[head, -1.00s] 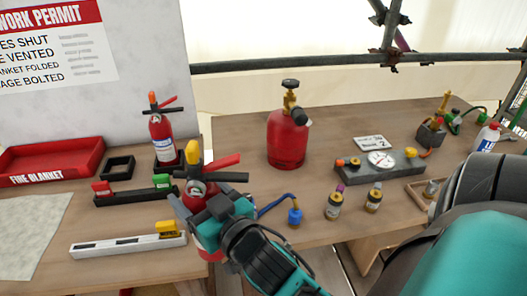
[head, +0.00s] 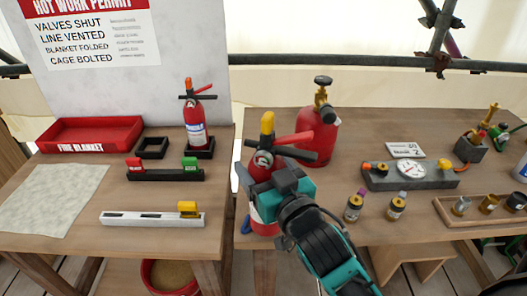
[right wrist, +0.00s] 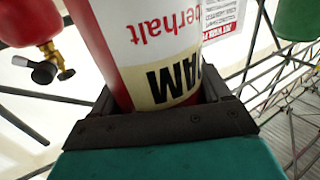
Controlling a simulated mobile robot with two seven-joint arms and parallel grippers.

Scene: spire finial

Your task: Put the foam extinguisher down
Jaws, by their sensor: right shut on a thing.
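The foam extinguisher (head: 263,210), red with a pale label and a yellow top, is upright in my right gripper (head: 275,187), whose fingers are shut around its body. It appears in front of the gap between the two benches; its base looks clear of both tops. In the right wrist view, its label (right wrist: 175,80) reads upside down as "AM" and fills the space between the fingers. A second red extinguisher (head: 196,130) with an orange top stands in a black square holder. An empty black square holder (head: 152,148) sits to its left. My left gripper is out of view.
The left bench carries a red fire blanket tray (head: 90,134), a grey cloth (head: 52,197), a black rail with red and green blocks (head: 165,175), and a white level (head: 150,219). A red gas cylinder (head: 318,140) and gauge block (head: 410,177) occupy the right bench.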

